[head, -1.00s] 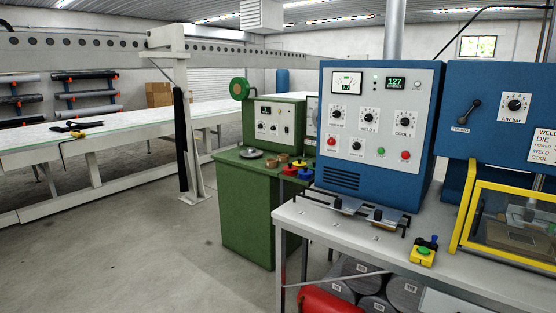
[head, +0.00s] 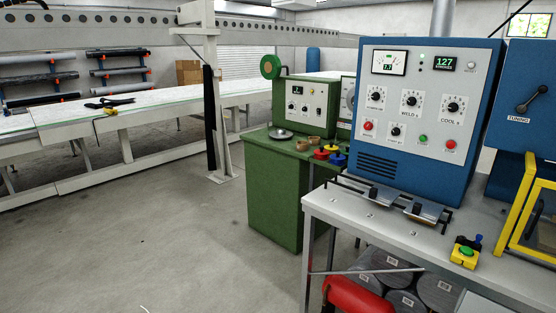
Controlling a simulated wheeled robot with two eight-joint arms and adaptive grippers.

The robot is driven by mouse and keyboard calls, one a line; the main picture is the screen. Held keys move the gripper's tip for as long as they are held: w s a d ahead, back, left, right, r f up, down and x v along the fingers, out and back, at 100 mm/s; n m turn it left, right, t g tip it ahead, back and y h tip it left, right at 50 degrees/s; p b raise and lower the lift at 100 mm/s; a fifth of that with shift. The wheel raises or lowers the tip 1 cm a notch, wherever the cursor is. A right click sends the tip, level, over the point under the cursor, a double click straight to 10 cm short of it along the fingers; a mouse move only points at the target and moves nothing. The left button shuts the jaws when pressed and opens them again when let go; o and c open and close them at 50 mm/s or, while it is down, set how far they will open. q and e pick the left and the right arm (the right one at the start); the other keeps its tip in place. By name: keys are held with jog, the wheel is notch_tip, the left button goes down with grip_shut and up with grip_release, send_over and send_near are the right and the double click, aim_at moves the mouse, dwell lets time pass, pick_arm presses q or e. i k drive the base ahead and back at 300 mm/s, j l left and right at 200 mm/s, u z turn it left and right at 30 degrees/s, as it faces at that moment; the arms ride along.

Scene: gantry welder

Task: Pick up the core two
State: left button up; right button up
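Two small tan rings, which look like cores, sit on top of the green cabinet (head: 272,190): one nearer ring (head: 302,146) and one slightly behind it to the right (head: 314,141). No label on them can be read, so I cannot tell which is core two. Several grey rolls with white labels (head: 395,262) lie under the grey bench at lower right; their print is too small to read. Neither of my grippers is in view.
A metal dish (head: 280,134) and red, yellow and blue knobs (head: 327,153) share the cabinet top. The blue welder console (head: 425,120) stands on the grey bench (head: 345,207). A red cylinder (head: 355,298) lies low in front. A long white table (head: 150,103) runs behind. Open floor lies left.

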aim_at(314, 141)
jog(key=i+u, duration=0.2)
jog(key=i, duration=2.6)
